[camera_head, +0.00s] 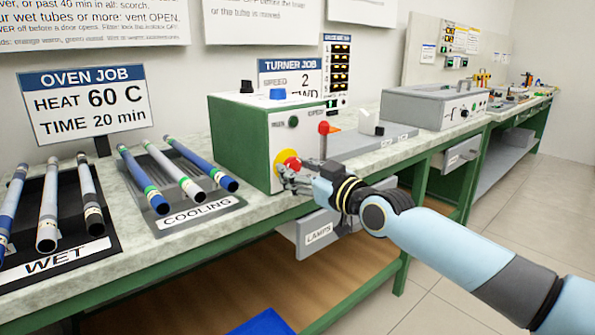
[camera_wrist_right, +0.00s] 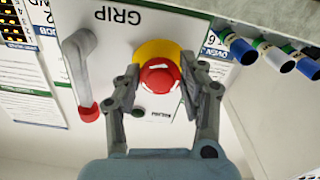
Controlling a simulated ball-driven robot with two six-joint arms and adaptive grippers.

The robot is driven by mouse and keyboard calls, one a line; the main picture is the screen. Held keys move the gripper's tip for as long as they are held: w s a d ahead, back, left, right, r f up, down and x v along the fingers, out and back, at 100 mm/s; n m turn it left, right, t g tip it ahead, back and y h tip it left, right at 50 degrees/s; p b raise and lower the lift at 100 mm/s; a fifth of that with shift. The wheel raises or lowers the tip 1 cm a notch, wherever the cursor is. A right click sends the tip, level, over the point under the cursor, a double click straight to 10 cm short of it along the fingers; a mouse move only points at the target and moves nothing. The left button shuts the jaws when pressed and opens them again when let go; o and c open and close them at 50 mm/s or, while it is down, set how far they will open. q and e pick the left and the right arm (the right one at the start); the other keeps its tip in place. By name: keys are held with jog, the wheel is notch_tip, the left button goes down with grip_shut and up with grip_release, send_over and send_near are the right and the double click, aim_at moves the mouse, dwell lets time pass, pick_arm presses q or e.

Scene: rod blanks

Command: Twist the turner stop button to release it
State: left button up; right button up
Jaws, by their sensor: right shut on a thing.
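The turner (camera_head: 240,140) is a green and white box on the bench. Its stop button (camera_head: 289,163) is red with a yellow collar on the front face. In the right wrist view the red button (camera_wrist_right: 160,76) sits between the two fingers. My right gripper (camera_head: 290,177) reaches in from the right and is shut on the stop button; in the wrist view the fingertips (camera_wrist_right: 157,84) lie on either side of it. Part of the button is hidden by the fingers in the head view. My left gripper is not in view.
A red-tipped lever (camera_head: 324,128) stands right of the button; it also shows in the wrist view (camera_wrist_right: 88,112). A cooling rack (camera_head: 222,202) and a wet rack (camera_head: 105,245) with rods lie left. A lamps drawer (camera_head: 318,236) is below. Floor at right is clear.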

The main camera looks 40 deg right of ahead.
jog(key=c, duration=0.3)
jog(key=shift+c, duration=0.2)
jog(key=m, duration=0.4)
jog(key=shift+a+r+m+p, duration=0.15)
jog(key=shift+m+p, duration=0.25)
jog(key=shift+m, duration=1.4)
jog(key=o, duration=1.2)
jog(key=shift+w, duration=0.1)
